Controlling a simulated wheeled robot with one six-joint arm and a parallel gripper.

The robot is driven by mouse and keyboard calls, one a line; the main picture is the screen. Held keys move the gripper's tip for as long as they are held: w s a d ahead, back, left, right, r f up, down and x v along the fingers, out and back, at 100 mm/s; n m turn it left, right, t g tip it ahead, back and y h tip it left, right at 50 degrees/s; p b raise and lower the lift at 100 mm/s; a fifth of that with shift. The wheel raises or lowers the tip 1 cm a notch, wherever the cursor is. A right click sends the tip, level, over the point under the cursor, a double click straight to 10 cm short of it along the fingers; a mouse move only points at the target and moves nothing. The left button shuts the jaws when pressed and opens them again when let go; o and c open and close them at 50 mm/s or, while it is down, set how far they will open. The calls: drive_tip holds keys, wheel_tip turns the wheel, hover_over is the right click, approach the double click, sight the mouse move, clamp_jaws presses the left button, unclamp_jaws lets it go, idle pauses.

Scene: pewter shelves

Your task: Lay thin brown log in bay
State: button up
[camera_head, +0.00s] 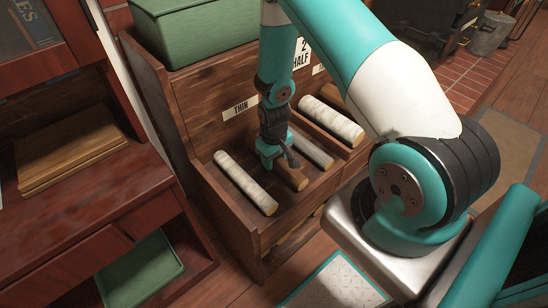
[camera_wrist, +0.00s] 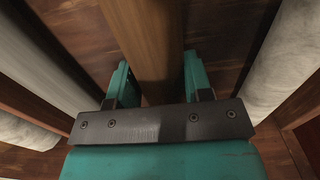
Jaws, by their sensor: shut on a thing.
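The thin brown log (camera_head: 291,177) is in the bay marked THIN (camera_head: 226,202), between a white birch log (camera_head: 245,182) on its left and a greyish log (camera_head: 312,150) on its right. My gripper (camera_head: 284,160) reaches down into this bay and is shut on the brown log. In the wrist view the brown log (camera_wrist: 147,40) runs between the two teal fingers of my gripper (camera_wrist: 155,85). The log looks level and roughly in line with its neighbours. I cannot tell whether it touches the bay floor. My gripper hides part of it.
A divider separates this bay from one at the right with a thicker birch log (camera_head: 332,122) and a brown log (camera_head: 335,95). A green box (camera_head: 195,32) stands on top. A reddish desk (camera_head: 95,165) is close at the left. Pale logs flank my gripper closely.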

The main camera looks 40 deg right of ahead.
drive_tip(key=o, duration=1.1)
drive_tip(key=shift+o, duration=0.2)
drive_tip(key=shift+r, duration=0.1)
wheel_tip(320, 180, up, 17)
drive_tip(key=p, duration=0.3)
drive_tip(key=shift+r, duration=0.2)
drive_tip(key=s+a+r+n+y, duration=0.1)
drive_tip(key=s+a+r+n, duration=0.15)
drive_tip(key=a+r, duration=0.45)
drive_tip(key=s+a+r+n+y, duration=0.1)
drive_tip(key=s+a+r, duration=0.2)
drive_tip(key=a+r, duration=0.4)
drive_tip(key=s+a+r+n+y, duration=0.1)
drive_tip(key=s+a+r+n, duration=0.1)
drive_tip(key=s+a+r, duration=0.3)
drive_tip(key=s+a+r+n+y, duration=0.15)
drive_tip(key=s+r, duration=0.25)
drive_tip(key=s, duration=0.4)
wheel_tip(320, 180, up, 16)
drive_tip(key=p, duration=1.6)
drive_tip(key=shift+p, duration=0.35)
